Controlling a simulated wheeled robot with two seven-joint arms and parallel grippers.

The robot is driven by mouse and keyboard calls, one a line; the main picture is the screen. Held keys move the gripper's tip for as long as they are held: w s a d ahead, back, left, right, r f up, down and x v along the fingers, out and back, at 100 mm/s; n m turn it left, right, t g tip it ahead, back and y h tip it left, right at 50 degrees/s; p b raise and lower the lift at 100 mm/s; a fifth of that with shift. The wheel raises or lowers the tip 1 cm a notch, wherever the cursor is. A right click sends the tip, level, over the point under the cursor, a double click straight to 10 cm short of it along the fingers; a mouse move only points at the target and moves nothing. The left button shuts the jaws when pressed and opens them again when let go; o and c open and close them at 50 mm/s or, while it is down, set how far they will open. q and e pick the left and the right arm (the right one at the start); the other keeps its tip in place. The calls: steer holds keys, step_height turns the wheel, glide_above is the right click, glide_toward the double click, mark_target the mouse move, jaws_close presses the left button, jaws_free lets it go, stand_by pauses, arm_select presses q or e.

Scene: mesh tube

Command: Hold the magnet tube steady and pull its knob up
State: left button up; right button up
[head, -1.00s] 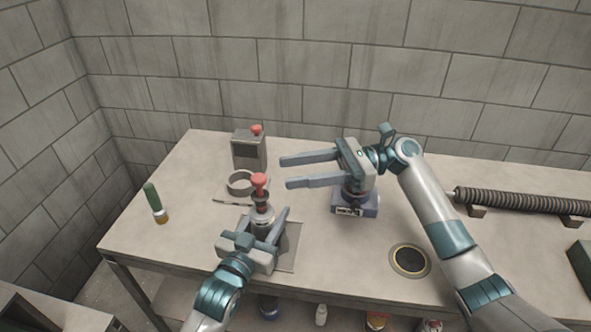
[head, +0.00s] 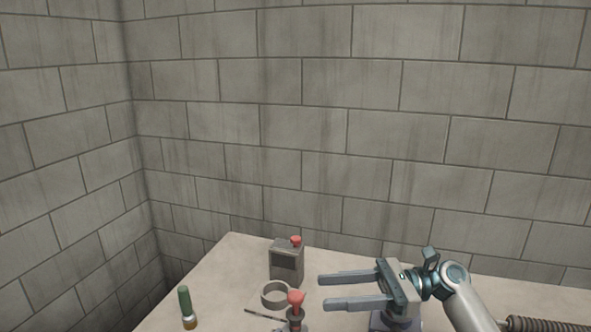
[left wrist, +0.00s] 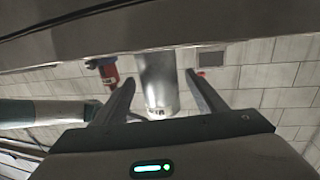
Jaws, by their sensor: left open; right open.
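The magnet tube shows at the bottom edge of the head view, with its red knob (head: 296,299) on top; its lower part is out of the picture. In the left wrist view a silvery cylinder, which looks like the tube (left wrist: 158,85), is between the fingers of my left gripper (left wrist: 160,76). That gripper is open, with narrow gaps seeming to show on both sides. It is outside the head view. My right gripper (head: 321,293) is open and empty, its fingers pointing left. Its tips end just right of the knob in the picture.
A grey box (head: 286,268) with a red button stands behind the tube. A pale ring (head: 266,297), a thin rod (head: 262,315) and a green-handled object (head: 185,302) lie or stand to the left. A blue-grey block (head: 384,323) is below my right gripper. A dark coil (head: 548,325) lies at the right.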

arm_select(q)
steer(key=v, duration=0.7)
stand_by(0.3)
